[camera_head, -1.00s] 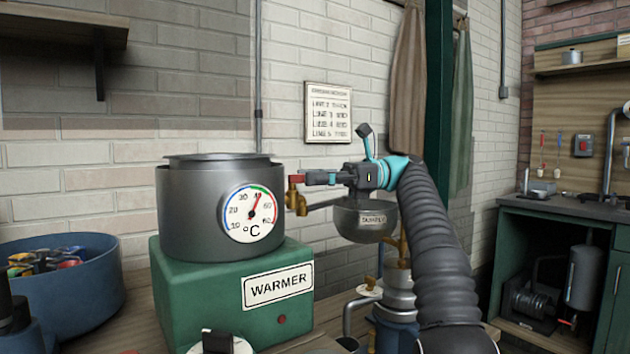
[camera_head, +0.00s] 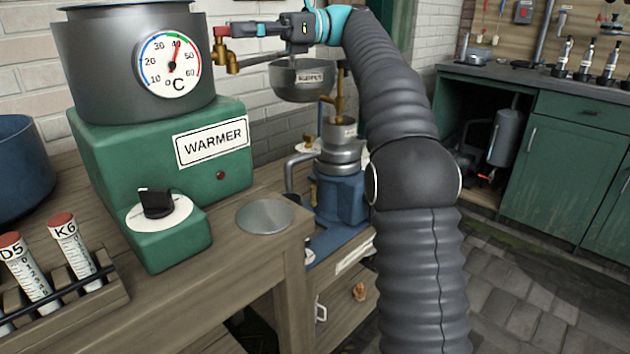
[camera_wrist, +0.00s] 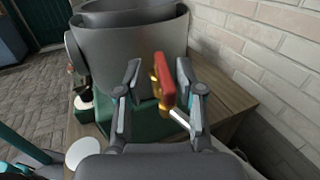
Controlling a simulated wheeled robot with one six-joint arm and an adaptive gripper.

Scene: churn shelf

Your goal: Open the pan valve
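The grey pan (camera_head: 95,65) sits on the green warmer (camera_head: 150,160), its dial needle near 40. The pan valve is a brass tap with a red handle (camera_head: 221,31) on the pan's right side. My gripper (camera_head: 232,30) reaches in from the right at handle height. In the wrist view the red handle (camera_wrist: 164,80) appears between the two spread fingers (camera_wrist: 158,80), closer to the right one. The gripper looks open, with a gap on the left of the handle.
A metal and blue machine (camera_head: 340,190) stands below the bowl. A black knob (camera_head: 156,202) is on the warmer's front. A tube rack (camera_head: 75,300) and a blue tub (camera_head: 20,165) are at left. The brick wall is close behind the pan.

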